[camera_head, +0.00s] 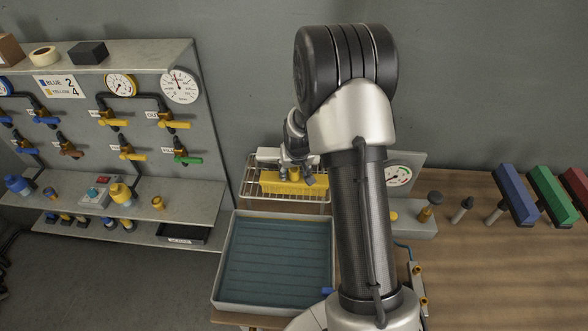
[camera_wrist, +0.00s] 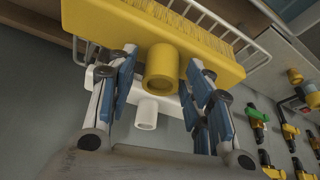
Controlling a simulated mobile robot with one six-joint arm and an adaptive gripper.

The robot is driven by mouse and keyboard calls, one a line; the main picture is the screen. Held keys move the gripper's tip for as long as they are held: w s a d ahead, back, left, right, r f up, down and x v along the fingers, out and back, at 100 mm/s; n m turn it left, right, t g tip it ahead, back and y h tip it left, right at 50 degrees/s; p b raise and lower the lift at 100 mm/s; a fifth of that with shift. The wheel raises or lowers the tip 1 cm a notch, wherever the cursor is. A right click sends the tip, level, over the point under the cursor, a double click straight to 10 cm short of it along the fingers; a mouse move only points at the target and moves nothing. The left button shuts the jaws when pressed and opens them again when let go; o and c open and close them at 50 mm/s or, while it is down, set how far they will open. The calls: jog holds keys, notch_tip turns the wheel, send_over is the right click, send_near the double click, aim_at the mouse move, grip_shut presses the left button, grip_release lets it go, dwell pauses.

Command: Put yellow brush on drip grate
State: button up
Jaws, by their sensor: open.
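The yellow brush (camera_head: 292,184) is at the wire drip grate (camera_head: 250,183), lying lengthwise along its front part. In the wrist view the yellow brush (camera_wrist: 215,62) fills the top, with its round socket facing me and bristles on the far side. The grate's white wires (camera_wrist: 250,47) show just beyond it. My gripper (camera_head: 297,175) is open at the brush. In the wrist view its blue-padded fingers (camera_wrist: 162,75) stand apart on either side of the socket. I cannot tell whether they touch the brush.
A white brush (camera_head: 268,154) is behind the yellow one. A blue-grey tray (camera_head: 272,262) lies in front of the grate. The valve panel (camera_head: 140,100) stands left. Blue, green and red brushes (camera_head: 515,193) are at the right; the wooden bench (camera_head: 480,270) between is mostly clear.

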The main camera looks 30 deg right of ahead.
jog(key=shift+r, duration=0.25)
jog(key=a+f+p+v, duration=0.1)
jog(key=a+p+v, duration=0.15)
jog(key=v, duration=1.75)
jog(key=s+a+r+n, duration=0.1)
jog(key=s+a+r, duration=0.2)
jog(key=s, duration=0.5)
jog(key=s+a+r+n+y, duration=0.1)
jog(key=s+a+r, duration=0.2)
jog(key=s+a, duration=0.2)
jog(key=s+a+r+n+b, duration=0.1)
jog(key=s+a+r, duration=0.2)
jog(key=s, duration=0.7)
jog(key=shift+s+a+r+n+y, duration=0.3)
jog(key=shift+s+a+n, duration=0.1)
jog(key=shift+a, duration=0.6)
